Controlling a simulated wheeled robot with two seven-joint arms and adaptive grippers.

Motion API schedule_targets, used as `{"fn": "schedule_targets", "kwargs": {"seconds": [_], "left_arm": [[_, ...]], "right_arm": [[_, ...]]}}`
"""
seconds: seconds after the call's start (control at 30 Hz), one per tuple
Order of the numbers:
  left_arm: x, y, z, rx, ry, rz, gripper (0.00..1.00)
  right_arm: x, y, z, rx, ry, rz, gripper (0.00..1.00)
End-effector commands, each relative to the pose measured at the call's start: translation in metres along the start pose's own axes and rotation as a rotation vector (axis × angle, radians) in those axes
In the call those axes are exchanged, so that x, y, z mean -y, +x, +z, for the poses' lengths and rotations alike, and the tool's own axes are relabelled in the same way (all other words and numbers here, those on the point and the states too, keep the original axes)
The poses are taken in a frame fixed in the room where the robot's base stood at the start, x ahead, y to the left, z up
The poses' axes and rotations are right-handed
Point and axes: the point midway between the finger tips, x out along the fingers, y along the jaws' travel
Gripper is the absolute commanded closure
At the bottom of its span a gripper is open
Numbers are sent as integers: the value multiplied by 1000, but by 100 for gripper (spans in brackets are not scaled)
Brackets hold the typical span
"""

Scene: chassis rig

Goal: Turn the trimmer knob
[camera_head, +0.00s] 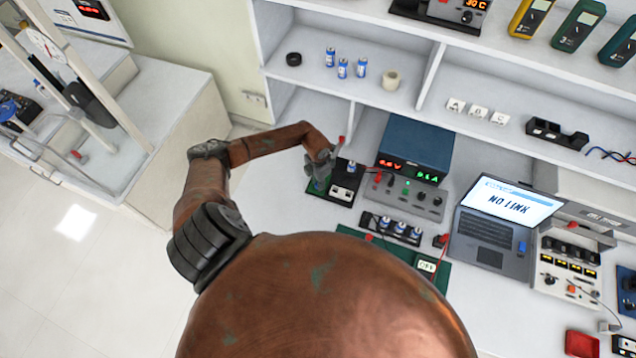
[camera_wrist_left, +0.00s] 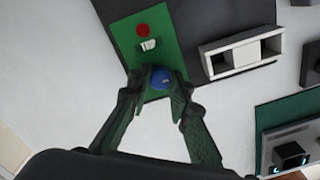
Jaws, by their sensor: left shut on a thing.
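The trimmer knob (camera_wrist_left: 160,76) is a small round blue knob on a green board (camera_wrist_left: 131,35) in the left wrist view. My left gripper (camera_wrist_left: 158,88) has its two fingers on either side of the knob and is shut on it. In the head view my left gripper (camera_head: 319,174) is over the green board (camera_head: 314,189) at the left part of the bench, and it hides the knob there. My right gripper is not in view.
A white block with dark openings (camera_wrist_left: 240,53) stands right beside the green board. Right of it on the bench are a power supply (camera_head: 414,150), a grey control box (camera_head: 405,195) and a laptop (camera_head: 487,230). Shelves (camera_head: 410,110) rise behind.

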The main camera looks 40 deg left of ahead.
Motion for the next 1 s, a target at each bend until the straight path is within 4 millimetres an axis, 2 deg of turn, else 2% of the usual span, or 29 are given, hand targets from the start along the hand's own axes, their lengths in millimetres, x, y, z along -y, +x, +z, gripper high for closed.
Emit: {"fn": "schedule_targets", "kwargs": {"seconds": [0.37,0.4,0.6,0.87,1.0], "left_arm": [[-1,-1,0,1,-37,1,100],[-1,-1,0,1,-37,2,79],[-1,0,0,1,-36,1,65],[0,0,0,0,-36,0,64],[-1,-8,1,2,-35,1,64]], "right_arm": [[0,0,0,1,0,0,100],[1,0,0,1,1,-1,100],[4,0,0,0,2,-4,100],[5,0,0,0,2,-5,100],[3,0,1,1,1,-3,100]]}}
